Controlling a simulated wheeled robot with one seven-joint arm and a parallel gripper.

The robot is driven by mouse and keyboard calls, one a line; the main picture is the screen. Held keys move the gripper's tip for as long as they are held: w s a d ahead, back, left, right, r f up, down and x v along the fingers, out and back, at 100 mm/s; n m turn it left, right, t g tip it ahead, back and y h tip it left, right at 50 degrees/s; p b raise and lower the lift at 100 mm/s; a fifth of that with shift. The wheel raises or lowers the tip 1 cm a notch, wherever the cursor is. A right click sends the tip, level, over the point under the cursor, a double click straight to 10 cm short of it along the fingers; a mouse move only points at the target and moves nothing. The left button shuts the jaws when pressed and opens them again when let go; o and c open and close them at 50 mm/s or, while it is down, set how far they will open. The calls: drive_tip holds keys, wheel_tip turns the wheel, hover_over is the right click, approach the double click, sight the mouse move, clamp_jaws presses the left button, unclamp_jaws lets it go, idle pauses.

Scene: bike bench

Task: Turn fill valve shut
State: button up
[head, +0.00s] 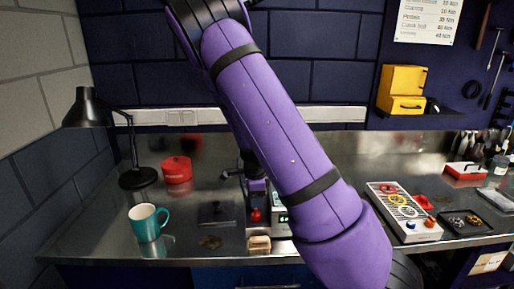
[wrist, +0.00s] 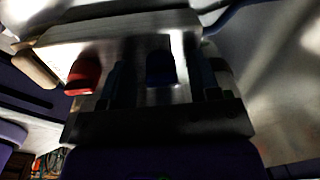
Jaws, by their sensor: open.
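A metal device (wrist: 125,50) on the bench carries a red knob (wrist: 84,76) and a dark blue knob (wrist: 160,68). Which of them is the fill valve I cannot tell. In the wrist view my gripper (wrist: 160,86) is open, its dark fingers on either side of the blue knob in the picture. Contact is too dark to tell. In the head view the red knob (head: 256,215) shows below my wrist, beside a small green display (head: 283,218). My arm hides much of the device there and the blue knob.
A teal mug (head: 147,223), a black lamp (head: 138,178) and a red round container (head: 177,169) stand left. A small wooden block (head: 259,244) lies at the front edge. A panel with coloured rings (head: 403,211) and a dark parts tray (head: 463,222) lie right.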

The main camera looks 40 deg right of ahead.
drive_tip(key=shift+r, duration=0.3)
wheel_tip(320, 180, up, 10)
drive_tip(key=s+a+r+n+t+y, duration=0.1)
drive_tip(key=s+a+r+n, duration=0.4)
drive_tip(key=s+r+n, duration=0.2)
drive_tip(key=s+a+r+n+t+y, duration=0.1)
drive_tip(key=s+a+r+n, duration=0.4)
drive_tip(key=s+r+n, duration=0.3)
drive_tip(key=shift+r+y, duration=0.4)
drive_tip(key=shift+r, duration=0.2)
drive_tip(key=shift+a, duration=0.1)
idle(0.5)
drive_tip(key=s+a+r+n+t+h, duration=0.2)
drive_tip(key=s+r+n, duration=0.3)
drive_tip(key=s+n, duration=0.3)
drive_tip(key=s, duration=0.3)
drive_tip(key=shift+s+a+n+t+h, duration=0.15)
drive_tip(key=shift+a+n+t+h, duration=0.15)
drive_tip(key=shift+a, duration=0.1)
